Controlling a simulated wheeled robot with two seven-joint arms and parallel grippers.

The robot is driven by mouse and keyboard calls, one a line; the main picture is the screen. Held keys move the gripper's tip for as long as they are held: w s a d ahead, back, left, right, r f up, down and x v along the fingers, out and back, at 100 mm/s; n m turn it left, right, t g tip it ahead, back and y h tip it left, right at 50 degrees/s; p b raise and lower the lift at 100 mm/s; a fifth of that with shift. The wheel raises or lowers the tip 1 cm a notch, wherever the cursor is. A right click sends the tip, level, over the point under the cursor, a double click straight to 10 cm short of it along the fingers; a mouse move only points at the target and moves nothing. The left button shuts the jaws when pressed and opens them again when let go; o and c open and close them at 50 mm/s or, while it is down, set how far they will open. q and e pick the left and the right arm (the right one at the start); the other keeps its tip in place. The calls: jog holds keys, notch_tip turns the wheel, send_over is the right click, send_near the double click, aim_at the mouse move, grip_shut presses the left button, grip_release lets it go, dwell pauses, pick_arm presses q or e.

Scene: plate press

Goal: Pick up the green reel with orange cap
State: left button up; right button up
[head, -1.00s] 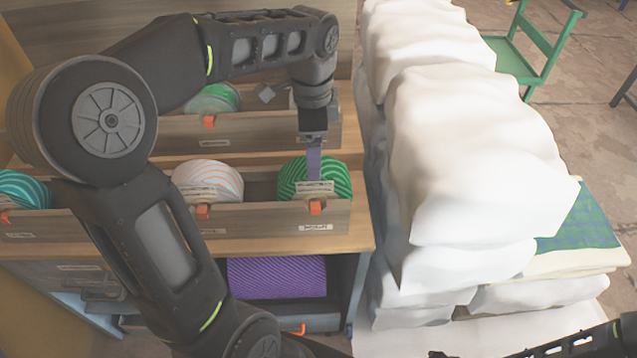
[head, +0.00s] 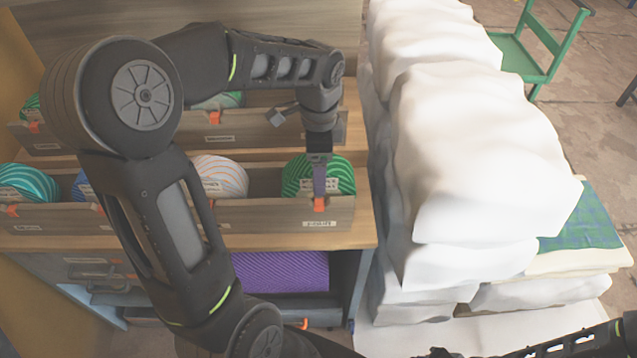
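The green reel (head: 341,176), wound in green with darker stripes, sits in the right end of the front wooden bin (head: 265,213). An orange piece (head: 319,204) shows at its front, by the bin's front wall. My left gripper (head: 319,186) points down in front of the reel, its fingers overlapping the reel's front face and reaching near the orange piece. The fingers are seen nearly edge-on, so their gap and any contact are hidden. Only links of my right arm show at the lower right; its gripper is not in view.
A white-and-orange reel (head: 221,176) and a teal reel (head: 28,184) sit left in the same bin row. A purple roll (head: 282,272) lies below. White sacks (head: 475,150) are stacked close on the right.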

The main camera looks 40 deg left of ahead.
pick_arm(q)
notch_tip(320, 180, down, 2)
jog(key=shift+c, duration=0.6)
grip_shut()
dwell(0.8)
jog(key=shift+r, duration=0.1)
